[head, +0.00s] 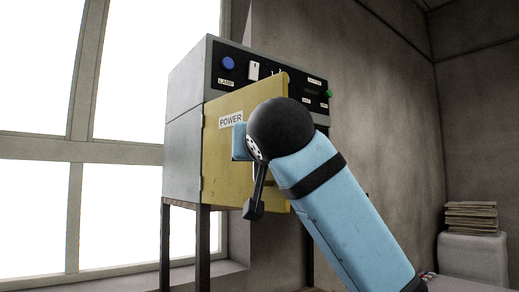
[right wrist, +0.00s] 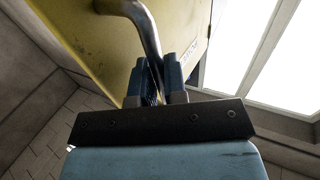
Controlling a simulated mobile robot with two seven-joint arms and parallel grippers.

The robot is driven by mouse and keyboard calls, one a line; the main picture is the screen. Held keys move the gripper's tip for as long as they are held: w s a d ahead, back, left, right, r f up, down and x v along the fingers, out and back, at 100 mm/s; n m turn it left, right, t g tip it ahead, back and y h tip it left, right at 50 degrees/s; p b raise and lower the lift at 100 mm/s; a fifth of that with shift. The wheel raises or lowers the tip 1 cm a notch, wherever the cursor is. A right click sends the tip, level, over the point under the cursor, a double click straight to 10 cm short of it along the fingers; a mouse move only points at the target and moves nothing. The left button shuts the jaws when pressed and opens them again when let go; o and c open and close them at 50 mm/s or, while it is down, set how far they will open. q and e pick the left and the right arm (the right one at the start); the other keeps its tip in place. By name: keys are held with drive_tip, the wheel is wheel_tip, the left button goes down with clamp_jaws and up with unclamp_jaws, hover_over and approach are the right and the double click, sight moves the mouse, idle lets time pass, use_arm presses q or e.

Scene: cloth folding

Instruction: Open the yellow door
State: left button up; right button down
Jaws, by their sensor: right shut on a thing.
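The yellow door (head: 228,165), with a POWER label, is on the front of a grey cabinet (head: 185,125). Its hinges are on the left side. The door stands partly swung out, its right edge overlapping the black control panel. My right gripper (right wrist: 163,80) is shut on the door's curved metal handle (right wrist: 146,32); the yellow door (right wrist: 98,45) fills the upper part of the right wrist view. My left gripper is not in view.
The black panel above the door carries a blue button (head: 228,63), a white switch (head: 253,71) and a green button (head: 329,93). The cabinet stands on dark legs beside a large window (head: 120,200). A stack of boards (head: 471,217) rests on a white container (head: 470,258) at right.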

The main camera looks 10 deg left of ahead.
drive_tip(key=shift+r, duration=0.1)
drive_tip(key=c, duration=1.4)
unclamp_jaws()
drive_tip(key=shift+o, duration=1)
drive_tip(key=shift+a, duration=0.25)
drive_tip(key=shift+s+d, duration=0.15)
drive_tip(key=shift+d, duration=0.05)
drive_tip(key=b+v, duration=0.3)
drive_tip(key=v, duration=1)
drive_tip(key=shift+s, duration=0.2)
